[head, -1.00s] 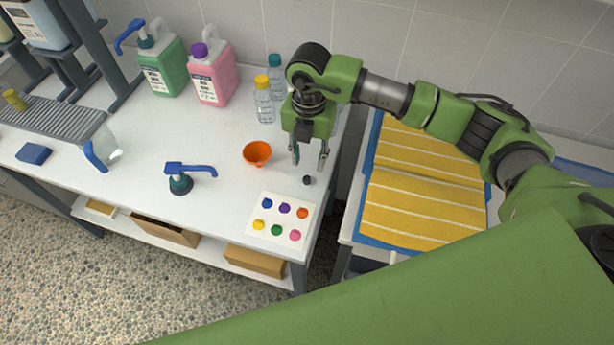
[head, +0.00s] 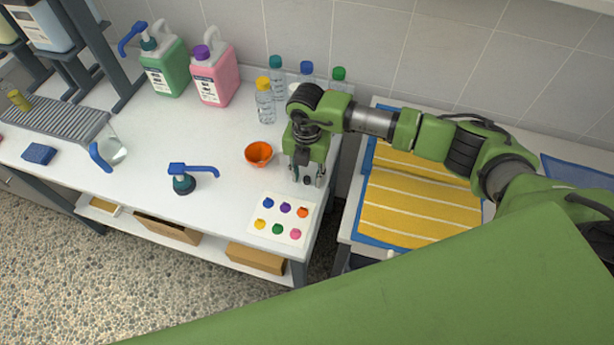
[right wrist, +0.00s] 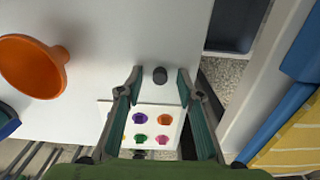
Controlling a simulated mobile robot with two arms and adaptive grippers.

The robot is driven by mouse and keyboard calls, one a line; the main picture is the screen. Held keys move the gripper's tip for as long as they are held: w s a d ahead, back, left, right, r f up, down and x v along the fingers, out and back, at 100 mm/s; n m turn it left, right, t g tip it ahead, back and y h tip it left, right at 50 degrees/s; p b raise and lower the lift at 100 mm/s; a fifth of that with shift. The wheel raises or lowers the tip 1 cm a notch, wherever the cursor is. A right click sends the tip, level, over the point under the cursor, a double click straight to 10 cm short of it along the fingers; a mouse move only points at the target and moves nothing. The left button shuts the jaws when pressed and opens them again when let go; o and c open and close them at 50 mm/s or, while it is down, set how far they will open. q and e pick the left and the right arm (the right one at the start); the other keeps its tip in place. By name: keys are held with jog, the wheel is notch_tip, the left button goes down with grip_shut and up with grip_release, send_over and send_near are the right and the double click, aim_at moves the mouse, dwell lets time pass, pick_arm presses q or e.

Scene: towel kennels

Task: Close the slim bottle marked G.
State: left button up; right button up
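My right gripper (head: 307,177) is open over the right part of the bench, pointing down. A small black cap (head: 307,181) stands on the bench between its fingertips. In the right wrist view, the cap (right wrist: 160,75) shows between the open fingers, touching neither. Several slim clear bottles stand at the back: one with a yellow cap (head: 264,100), one teal (head: 276,76), one blue (head: 306,72), one green (head: 338,79). My right arm partly hides the ones at the right. I cannot read a G on any of them. My left gripper is not in view.
An orange funnel (head: 259,154) lies left of the gripper. A white card with coloured caps (head: 262,236) lies in front. Yellow towels (head: 410,210) lie across a gap to the right.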

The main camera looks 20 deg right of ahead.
aim_at(307, 178)
jog(key=c, duration=0.8)
jog(key=shift+r, duration=0.5)
notch_tip(307, 178, up, 2)
jog(key=shift+r+b, duration=0.15)
jog(key=shift+b, duration=0.15)
pick_arm(q)
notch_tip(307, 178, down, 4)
jog(key=b, duration=0.3)
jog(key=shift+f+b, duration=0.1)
jog(key=shift+b, duration=0.2)
pick_arm(e)
jog(key=s+a+r, duration=0.2)
jog(key=s+r, duration=0.1)
jog(key=s, duration=0.1)
jog(key=s+a+r, duration=0.2)
jog(key=s+r, duration=0.1)
jog(key=s, duration=0.1)
jog(key=s+a+r, duration=0.2)
jog(key=s+r, duration=0.1)
jog(key=s, duration=0.1)
jog(key=shift+s+a+r, duration=0.1)
jog(key=shift+s+r, duration=0.2)
jog(key=shift+r, duration=0.05)
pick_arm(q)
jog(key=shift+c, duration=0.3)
